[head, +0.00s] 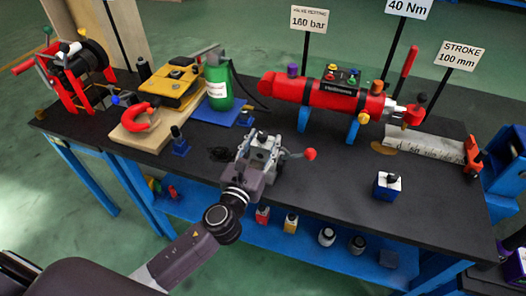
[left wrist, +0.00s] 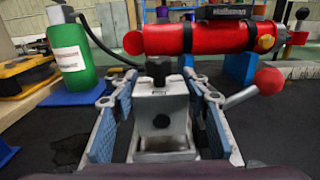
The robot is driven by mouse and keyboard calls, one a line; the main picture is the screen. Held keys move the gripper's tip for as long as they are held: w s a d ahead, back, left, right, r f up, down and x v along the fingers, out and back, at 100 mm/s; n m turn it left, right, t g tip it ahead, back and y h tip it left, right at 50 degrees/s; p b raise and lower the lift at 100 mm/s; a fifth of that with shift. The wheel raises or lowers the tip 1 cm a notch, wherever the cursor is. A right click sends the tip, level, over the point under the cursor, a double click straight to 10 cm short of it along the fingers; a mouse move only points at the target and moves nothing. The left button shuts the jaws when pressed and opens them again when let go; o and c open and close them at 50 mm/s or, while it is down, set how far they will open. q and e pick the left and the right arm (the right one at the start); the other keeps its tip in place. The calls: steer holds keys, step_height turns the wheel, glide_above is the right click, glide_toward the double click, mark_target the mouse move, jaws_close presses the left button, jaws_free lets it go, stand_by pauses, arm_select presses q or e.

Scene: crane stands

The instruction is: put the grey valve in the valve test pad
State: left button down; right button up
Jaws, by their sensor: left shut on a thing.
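My left gripper (head: 256,160) is over the middle of the dark bench, shut on the grey valve (head: 264,141). In the left wrist view the grey valve (left wrist: 162,108) sits between the two blue-padded fingers, with a black cap on top. A lever with a red ball sticks out to its right. I cannot tell whether its underside touches the bench. My right gripper is not in view.
A red cylinder (head: 320,91) lies on blue supports behind the valve. A yellow device (head: 172,86) and red clamp (head: 139,117) sit on a board to the left. A blue-white block (head: 387,186) stands to the right. The front right benchtop is mostly clear.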

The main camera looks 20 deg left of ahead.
mark_target(260, 156)
arm_select(q)
step_height(260, 156, down, 2)
steer(key=shift+f+b, duration=0.25)
steer(key=shift+b, duration=0.2)
steer(key=shift+f, duration=0.15)
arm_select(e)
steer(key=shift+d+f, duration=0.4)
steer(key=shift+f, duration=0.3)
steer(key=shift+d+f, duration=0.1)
arm_select(q)
steer(key=c, duration=1.4)
jaws_free()
steer(key=shift+f, duration=0.25)
steer(key=shift+r, duration=0.1)
